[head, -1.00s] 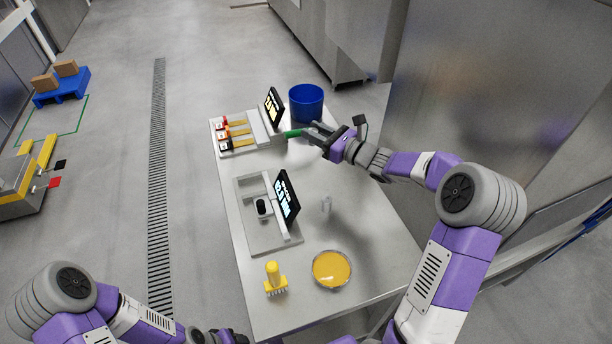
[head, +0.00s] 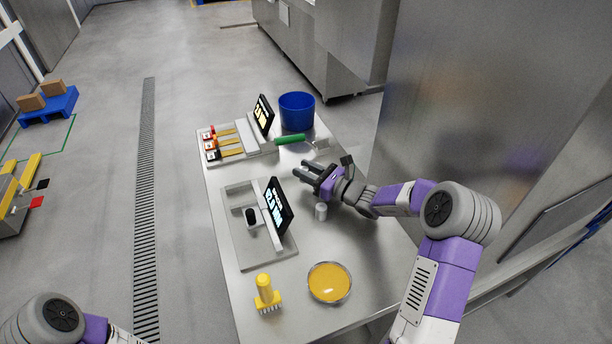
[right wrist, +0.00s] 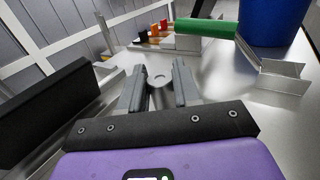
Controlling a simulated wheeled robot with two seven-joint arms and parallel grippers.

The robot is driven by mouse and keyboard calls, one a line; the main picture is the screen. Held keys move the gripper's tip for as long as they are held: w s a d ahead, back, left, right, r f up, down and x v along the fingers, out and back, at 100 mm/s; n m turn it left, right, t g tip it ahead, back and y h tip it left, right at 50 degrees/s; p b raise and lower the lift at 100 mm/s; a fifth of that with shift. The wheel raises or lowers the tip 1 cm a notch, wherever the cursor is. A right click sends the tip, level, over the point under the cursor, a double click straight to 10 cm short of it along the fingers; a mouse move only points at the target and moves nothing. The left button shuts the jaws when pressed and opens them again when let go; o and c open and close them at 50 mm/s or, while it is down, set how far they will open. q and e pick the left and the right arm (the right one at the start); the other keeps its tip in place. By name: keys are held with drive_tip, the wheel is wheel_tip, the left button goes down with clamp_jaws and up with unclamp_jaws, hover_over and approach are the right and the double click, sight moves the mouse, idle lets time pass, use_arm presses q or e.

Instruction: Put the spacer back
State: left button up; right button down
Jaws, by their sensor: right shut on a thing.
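My right gripper (head: 308,171) is above the middle of the steel table, fingers pointing left in the head view. In the right wrist view, its fingers (right wrist: 159,84) stand apart with a small grey part with a round hole, seemingly the spacer (right wrist: 159,77), between them. The head view does not show this part clearly. A small grey cylinder (head: 321,211) stands on the table just in front of this gripper. A device with a black knob (head: 251,216) and a tilted display (head: 279,206) stands to its left. My left gripper is out of view.
A green-handled tool (head: 290,139) lies at the back beside the blue bucket (head: 297,111). A rack with several coloured blocks (head: 211,143) and a display (head: 263,115) is at back left. A yellow brush (head: 266,294) and yellow-filled bowl (head: 330,283) are in front.

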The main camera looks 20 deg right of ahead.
drive_tip(key=shift+f, duration=0.5)
drive_tip(key=shift+r, duration=0.1)
drive_tip(key=shift+f+b, duration=0.4)
drive_tip(key=shift+f, duration=0.2)
drive_tip(key=c, duration=0.8)
unclamp_jaws()
drive_tip(key=shift+f, duration=0.1)
drive_tip(key=shift+r+p, duration=0.4)
drive_tip(key=shift+r, duration=0.15)
drive_tip(key=p+v, duration=0.2)
drive_tip(key=v, duration=1)
drive_tip(key=shift+r, duration=0.1)
